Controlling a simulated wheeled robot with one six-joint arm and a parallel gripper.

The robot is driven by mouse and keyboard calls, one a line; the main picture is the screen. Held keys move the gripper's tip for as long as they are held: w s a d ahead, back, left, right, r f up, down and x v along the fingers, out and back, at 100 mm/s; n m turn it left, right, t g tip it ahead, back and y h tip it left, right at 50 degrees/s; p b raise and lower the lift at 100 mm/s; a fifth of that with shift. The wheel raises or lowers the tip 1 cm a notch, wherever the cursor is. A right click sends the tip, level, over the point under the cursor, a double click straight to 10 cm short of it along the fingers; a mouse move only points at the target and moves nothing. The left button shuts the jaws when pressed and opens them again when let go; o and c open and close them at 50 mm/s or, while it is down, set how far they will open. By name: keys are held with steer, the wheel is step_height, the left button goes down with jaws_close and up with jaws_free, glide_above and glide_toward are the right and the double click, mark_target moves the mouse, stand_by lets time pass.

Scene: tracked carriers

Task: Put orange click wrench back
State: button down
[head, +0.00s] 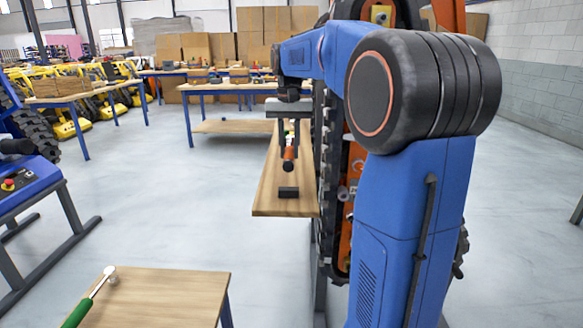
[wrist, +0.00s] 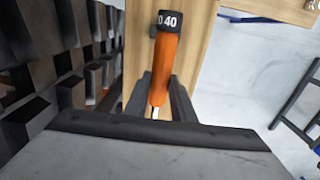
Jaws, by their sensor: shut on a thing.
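The orange click wrench (head: 289,154) shows as an orange handle with a dark end, between the fingers of my gripper (head: 289,147) in the head view. In the wrist view, the orange handle (wrist: 165,68) has a black end cap marked with white numbers including 40. My gripper (wrist: 160,88) is shut on the handle there, and a bit of bright metal shows below it. The wrench is over a narrow wooden shelf (head: 268,190); whether it touches the wood is unclear. The rest of the wrench is hidden by my gripper.
A small black block (head: 289,192) sits on the shelf near its front end. A large tracked carrier (head: 330,180) stands right beside the shelf. A wooden table (head: 160,295) at front left holds a green-handled tool (head: 88,298). Open floor (head: 190,215) lies left of the shelf.

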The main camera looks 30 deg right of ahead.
mark_target(286, 159)
steer(key=shift+f, duration=3.35)
steer(key=c, duration=1.5)
jaws_free()
